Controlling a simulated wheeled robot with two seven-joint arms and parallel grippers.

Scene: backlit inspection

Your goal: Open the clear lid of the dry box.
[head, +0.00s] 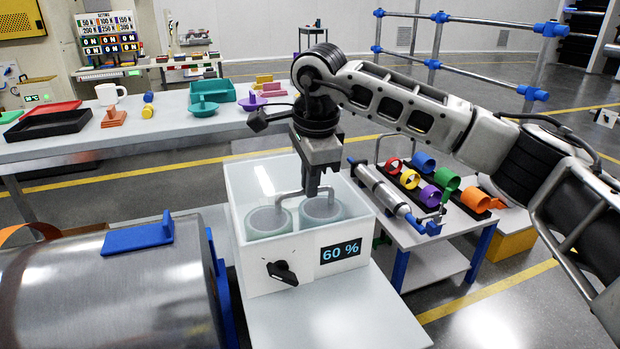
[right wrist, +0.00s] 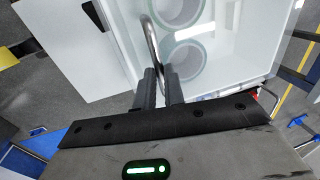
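The dry box (head: 303,270) is a white box on a pale table, with a "60 %" display (head: 340,251) and a black knob (head: 282,272) on its front. Its clear lid lies flat across the top and is hard to see; two round pale containers show through it. A grey bar handle (head: 289,194) stands on the lid, and it also shows in the right wrist view (right wrist: 151,36). My right gripper (head: 314,192) points down over the lid. Its two fingers (right wrist: 164,82) are close together on either side of the handle bar. My left gripper is out of view.
A metal drum with a blue handle (head: 138,237) stands close at the left of the box. A small table (head: 425,236) at the right holds coloured rings and a cylinder. A long bench (head: 60,150) with trays and a mug (head: 110,94) runs behind.

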